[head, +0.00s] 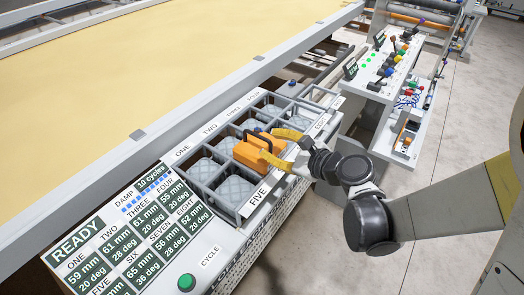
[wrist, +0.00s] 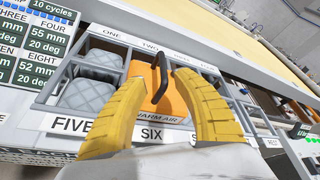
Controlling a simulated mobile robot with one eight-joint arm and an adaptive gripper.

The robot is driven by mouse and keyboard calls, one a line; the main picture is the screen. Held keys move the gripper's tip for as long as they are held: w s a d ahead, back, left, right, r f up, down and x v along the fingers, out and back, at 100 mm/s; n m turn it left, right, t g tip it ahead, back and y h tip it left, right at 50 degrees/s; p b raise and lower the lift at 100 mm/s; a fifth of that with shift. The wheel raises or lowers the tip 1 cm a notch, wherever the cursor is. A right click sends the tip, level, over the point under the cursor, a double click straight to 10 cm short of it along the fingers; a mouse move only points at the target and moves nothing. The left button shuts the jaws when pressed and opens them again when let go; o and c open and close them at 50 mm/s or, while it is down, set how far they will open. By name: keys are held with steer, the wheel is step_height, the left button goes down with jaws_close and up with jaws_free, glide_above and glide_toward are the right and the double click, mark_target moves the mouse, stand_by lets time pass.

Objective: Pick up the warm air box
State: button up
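The warm air box (head: 252,152) is orange and sits at the rack of grey compartments, among quilted grey pads. In the wrist view the warm air box (wrist: 172,100) shows a black upright handle (wrist: 158,76) and a white label reading "WARM AIR" on its near side, above the "SIX" label. My gripper (head: 271,146) has yellow curved fingers and reaches the box from the right in the head view. In the wrist view my gripper (wrist: 160,82) is open, one finger on each side of the handle, with a gap to it. The fingers partly hide the box.
The rack (head: 243,213) holds several pads in numbered compartments. A display panel (head: 118,240) and green cycle button (head: 186,282) are at lower left. A cream quilting surface (head: 150,60) lies behind.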

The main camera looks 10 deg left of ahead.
mark_target(263, 138)
steer(key=x, duration=0.1)
steer(key=b+x, duration=0.1)
steer(key=x, duration=0.1)
steer(key=b+x, duration=0.1)
steer(key=x, duration=0.1)
steer(key=shift+w+a+r, duration=0.2)
steer(key=shift+w, duration=0.05)
steer(key=shift+d+r, duration=0.1)
jaws_close()
